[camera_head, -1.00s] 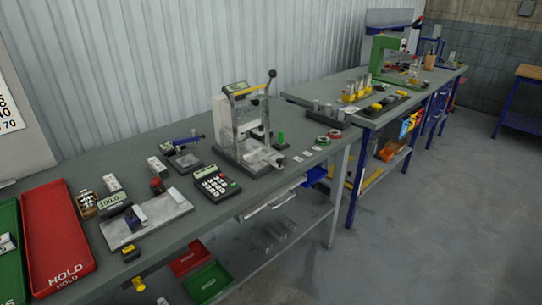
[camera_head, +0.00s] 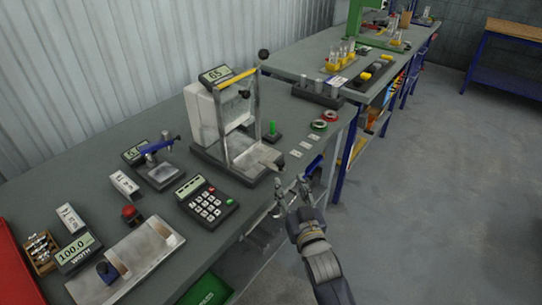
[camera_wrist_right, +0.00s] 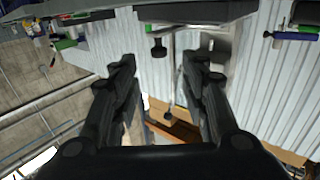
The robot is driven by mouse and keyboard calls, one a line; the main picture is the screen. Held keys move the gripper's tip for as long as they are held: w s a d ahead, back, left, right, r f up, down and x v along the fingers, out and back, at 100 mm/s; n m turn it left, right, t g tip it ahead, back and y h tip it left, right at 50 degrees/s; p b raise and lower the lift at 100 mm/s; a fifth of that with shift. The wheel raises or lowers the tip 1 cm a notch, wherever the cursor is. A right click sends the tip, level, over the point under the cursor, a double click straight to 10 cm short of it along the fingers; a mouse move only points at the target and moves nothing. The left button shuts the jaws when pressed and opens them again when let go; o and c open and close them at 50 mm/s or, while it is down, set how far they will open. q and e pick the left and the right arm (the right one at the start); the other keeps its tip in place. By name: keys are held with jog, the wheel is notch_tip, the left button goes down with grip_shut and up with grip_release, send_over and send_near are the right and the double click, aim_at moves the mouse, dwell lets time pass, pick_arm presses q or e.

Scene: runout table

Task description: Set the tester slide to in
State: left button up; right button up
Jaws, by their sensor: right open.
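The tester (camera_head: 226,125) stands on the grey bench, a pale housing with a clear-sided metal frame, a display on top and a lever with a black ball. At its front base lies a metal slide piece (camera_head: 262,158), partly sticking out towards the bench edge; its exact setting I cannot tell. My right gripper (camera_head: 291,192) is open and empty, just off the bench's front edge, to the lower right of the slide and apart from it. In the right wrist view its two fingers (camera_wrist_right: 160,90) are spread, with a black knob (camera_wrist_right: 158,47) beyond. My left gripper is not in view.
A keypad box (camera_head: 207,200) stands left of the tester's front. A green peg on a base (camera_head: 272,133), tape rings (camera_head: 328,118) and small white cards (camera_head: 302,149) lie to its right. A fixture plate (camera_head: 130,265) is at lower left. Open floor is at right.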

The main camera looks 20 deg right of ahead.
aim_at(282, 166)
jog(key=w, duration=0.3)
jog(key=w+p, duration=0.1)
jog(key=shift+w+d+r, duration=0.15)
jog(key=shift+r, duration=0.1)
jog(key=w, duration=0.4)
jog(key=shift+f, duration=0.15)
jog(key=shift+w, duration=0.65)
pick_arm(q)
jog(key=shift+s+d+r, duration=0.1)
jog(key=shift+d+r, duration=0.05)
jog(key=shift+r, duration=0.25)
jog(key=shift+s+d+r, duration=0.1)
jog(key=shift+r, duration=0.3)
pick_arm(e)
jog(key=shift+w, duration=0.3)
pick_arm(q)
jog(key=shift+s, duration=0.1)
pick_arm(e)
jog(key=shift+c, duration=0.2)
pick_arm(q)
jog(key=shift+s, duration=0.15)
pick_arm(e)
grip_shut()
